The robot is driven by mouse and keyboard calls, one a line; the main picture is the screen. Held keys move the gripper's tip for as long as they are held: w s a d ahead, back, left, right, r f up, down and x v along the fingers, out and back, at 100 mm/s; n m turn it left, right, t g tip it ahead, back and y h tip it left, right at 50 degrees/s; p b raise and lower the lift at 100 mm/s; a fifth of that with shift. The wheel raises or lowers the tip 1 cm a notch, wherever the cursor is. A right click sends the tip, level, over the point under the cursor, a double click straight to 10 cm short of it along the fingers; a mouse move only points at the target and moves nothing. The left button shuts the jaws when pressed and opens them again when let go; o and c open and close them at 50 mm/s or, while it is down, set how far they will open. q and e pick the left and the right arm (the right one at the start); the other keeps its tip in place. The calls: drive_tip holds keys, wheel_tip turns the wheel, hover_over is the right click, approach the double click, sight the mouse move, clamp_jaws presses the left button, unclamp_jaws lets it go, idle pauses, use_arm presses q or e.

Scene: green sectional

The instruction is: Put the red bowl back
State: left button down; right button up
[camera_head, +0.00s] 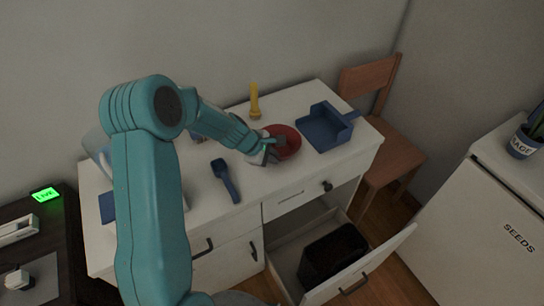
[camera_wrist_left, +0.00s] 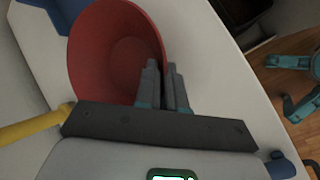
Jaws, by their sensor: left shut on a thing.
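The red bowl (camera_head: 289,139) is on top of the white desk, between a blue dustpan-like tray and a dark blue scoop. My left gripper (camera_head: 271,151) is at the bowl's near left edge, shut on its rim. In the left wrist view the bowl (camera_wrist_left: 115,45) is seen from close up, with its inside facing the camera and empty. The fingers of my left gripper (camera_wrist_left: 163,87) pinch the bowl's wall at its right side there. Whether the bowl's base touches the desk cannot be told. My right gripper is not in view.
The white desk (camera_head: 165,228) holds a blue tray (camera_head: 322,128), a yellow object (camera_head: 255,102) and a dark blue scoop (camera_head: 225,180). A lower drawer (camera_head: 352,287) is open with a black bin (camera_head: 333,254) in it. A wooden chair (camera_head: 388,150) stands beside the desk; a white cabinet (camera_head: 468,225) is right.

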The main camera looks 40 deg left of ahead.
use_arm(q)
drive_tip(key=c, duration=1.2)
unclamp_jaws()
drive_tip(key=shift+f, duration=0.1)
drive_tip(key=shift+c, duration=0.2)
